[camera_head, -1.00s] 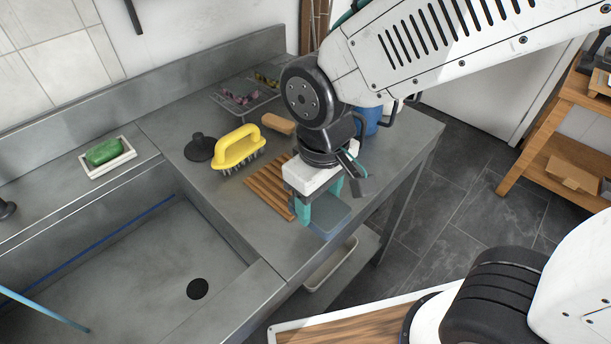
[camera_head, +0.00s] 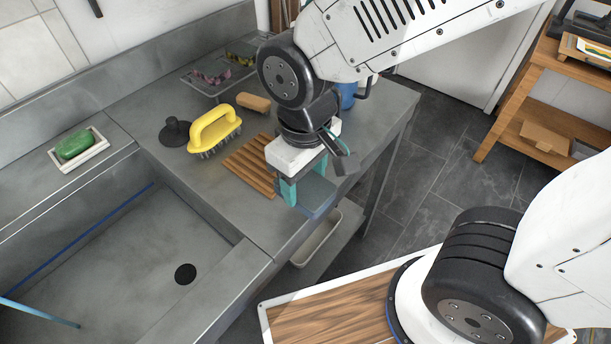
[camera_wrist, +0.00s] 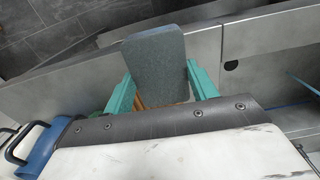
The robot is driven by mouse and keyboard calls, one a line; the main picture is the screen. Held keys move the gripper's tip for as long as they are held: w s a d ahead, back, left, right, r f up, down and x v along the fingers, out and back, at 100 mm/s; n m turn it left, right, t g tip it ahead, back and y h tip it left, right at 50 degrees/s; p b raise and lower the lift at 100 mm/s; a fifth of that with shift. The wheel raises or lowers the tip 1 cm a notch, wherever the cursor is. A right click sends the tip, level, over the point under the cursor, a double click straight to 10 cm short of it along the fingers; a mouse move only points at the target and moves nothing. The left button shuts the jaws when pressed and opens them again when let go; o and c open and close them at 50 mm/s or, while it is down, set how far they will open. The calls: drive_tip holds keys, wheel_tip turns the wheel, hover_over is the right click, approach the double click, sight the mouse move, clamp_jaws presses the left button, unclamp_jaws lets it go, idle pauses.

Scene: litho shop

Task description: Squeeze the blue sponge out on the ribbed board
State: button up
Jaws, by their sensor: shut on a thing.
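The blue sponge (camera_head: 316,194) is a flat grey-blue block held between the teal fingers of my gripper (camera_head: 302,191). In the wrist view the sponge (camera_wrist: 155,62) stands between the two fingertips (camera_wrist: 161,88), its broad face toward the camera. The ribbed board (camera_head: 250,166) is slatted brown wood lying on the steel bench, just left of my gripper in the head view. The sponge is beside the board toward the bench's near edge, not over its visible slats. My wrist hides part of the board's right end. The sponge's height above the bench is hard to tell.
A yellow-handled brush (camera_head: 214,129), a black plunger-like piece (camera_head: 174,133) and a wooden block (camera_head: 253,102) stand behind the board. A blue container (camera_head: 347,95) is behind my wrist.

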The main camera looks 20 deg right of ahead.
drive_tip(key=w+a+r, duration=0.1)
drive_tip(key=w+a, duration=0.1)
drive_tip(key=w, duration=0.5)
drive_tip(key=w+a+r, duration=0.1)
drive_tip(key=w+a, duration=0.2)
drive_tip(key=w, duration=0.4)
drive_tip(key=shift+w+d+f, duration=0.1)
drive_tip(key=shift+d+f, duration=0.05)
drive_tip(key=shift+f, duration=1.25)
drive_tip(key=shift+d+f, duration=0.1)
drive_tip(key=shift+f, duration=1.25)
drive_tip(key=shift+f, duration=0.55)
drive_tip(key=shift+f, duration=0.15)
wheel_tip(320, 180, up, 7)
idle(0.8)
drive_tip(key=shift+r, duration=0.2)
idle(0.4)
